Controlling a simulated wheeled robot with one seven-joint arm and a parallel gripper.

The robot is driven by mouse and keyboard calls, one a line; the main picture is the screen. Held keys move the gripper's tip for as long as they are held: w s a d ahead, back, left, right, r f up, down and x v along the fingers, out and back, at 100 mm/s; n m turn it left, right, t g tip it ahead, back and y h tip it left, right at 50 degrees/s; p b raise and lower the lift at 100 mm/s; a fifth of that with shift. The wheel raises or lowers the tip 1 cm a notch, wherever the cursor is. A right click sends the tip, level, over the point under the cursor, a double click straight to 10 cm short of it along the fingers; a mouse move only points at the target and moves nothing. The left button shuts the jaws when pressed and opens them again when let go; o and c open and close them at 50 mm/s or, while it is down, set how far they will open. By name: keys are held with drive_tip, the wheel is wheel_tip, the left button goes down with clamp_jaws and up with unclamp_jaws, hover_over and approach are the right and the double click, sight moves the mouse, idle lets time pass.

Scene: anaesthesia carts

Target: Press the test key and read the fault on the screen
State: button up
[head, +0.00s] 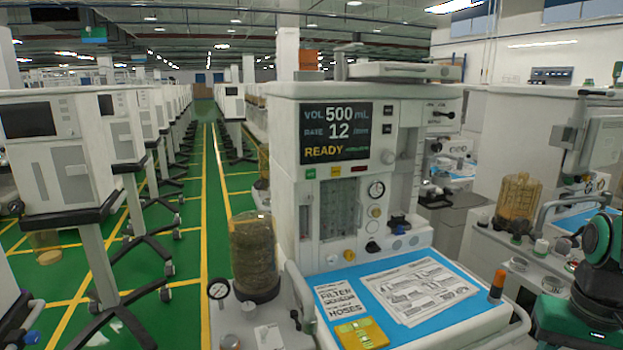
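The dark screen (336,133) on the upper front of the nearest anaesthesia cart (285,140) is lit. It reads VOL 500 mL, RATE 12 and, in yellow, READY; small green text beside READY is too small to read. Below the screen are a small green key (310,174), a red one (335,171) and a yellowish one. Two small dark keys (388,110) sit right of the screen above a round knob (388,156). The labels are too small to tell which is the test key. My gripper is not in view; a green and black part of my arm seems to show at the right edge.
A canister (254,255) stands at the left. Another machine (520,130) is close on the right. A green aisle (215,200) runs back on the left.

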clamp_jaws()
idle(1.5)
